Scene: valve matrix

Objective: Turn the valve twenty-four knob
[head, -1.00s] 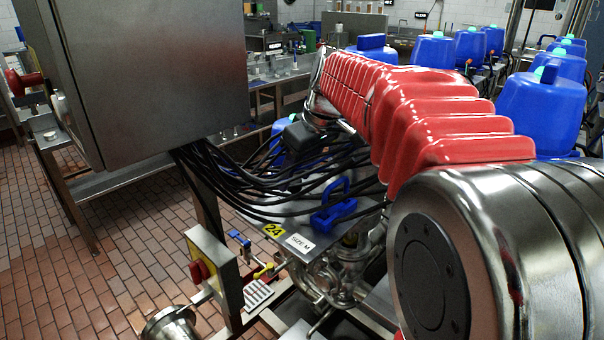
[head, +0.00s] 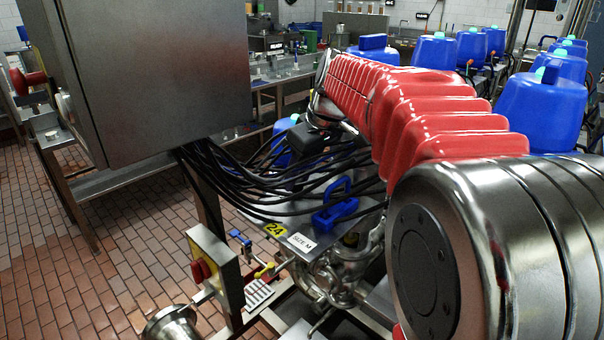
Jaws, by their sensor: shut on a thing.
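A yellow label marked 24 (head: 276,229) and a white "SIZE M" tag (head: 301,244) sit on a metal plate in the lower middle of the head view. A blue handled part (head: 335,205) stands on that plate, just right of and behind the labels, with nothing gripping it. My red-sleeved arm reaches from the right foreground over the plate. A dark block at its far end (head: 306,139) lies among black cables and may be part of my gripper. Its fingers and what is between them are hidden. I cannot make out which part is the knob.
A large metal cabinet (head: 150,80) hangs at the upper left. A red knob on a yellow switch box (head: 203,265) stands at the lower left. Blue tanks (head: 540,110) line the right. Tiled floor is clear at left.

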